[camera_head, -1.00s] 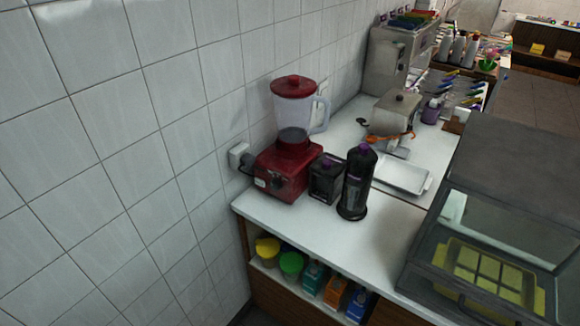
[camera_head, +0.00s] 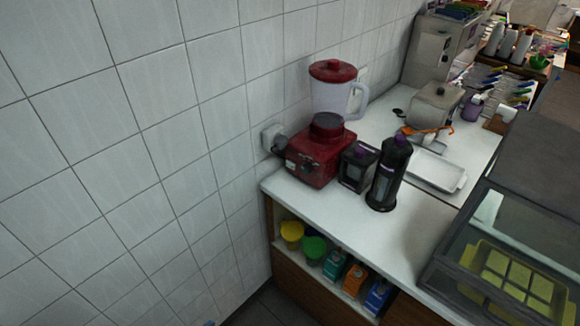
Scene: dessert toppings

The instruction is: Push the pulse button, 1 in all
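A blender with a red base (camera_head: 318,157), a clear jug (camera_head: 333,98) and a red lid stands at the left end of the white counter, close to the tiled wall. The front of the base carries small controls (camera_head: 304,166). They are too small to tell which one is the pulse button. Neither of my grippers shows in the head view.
A dark container (camera_head: 356,168) and a black bottle (camera_head: 388,173) stand right of the blender. A plug sits in a wall socket (camera_head: 271,137) to its left. A white tray (camera_head: 437,171) and a glass display case (camera_head: 510,240) are farther right. The counter front (camera_head: 395,240) is clear.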

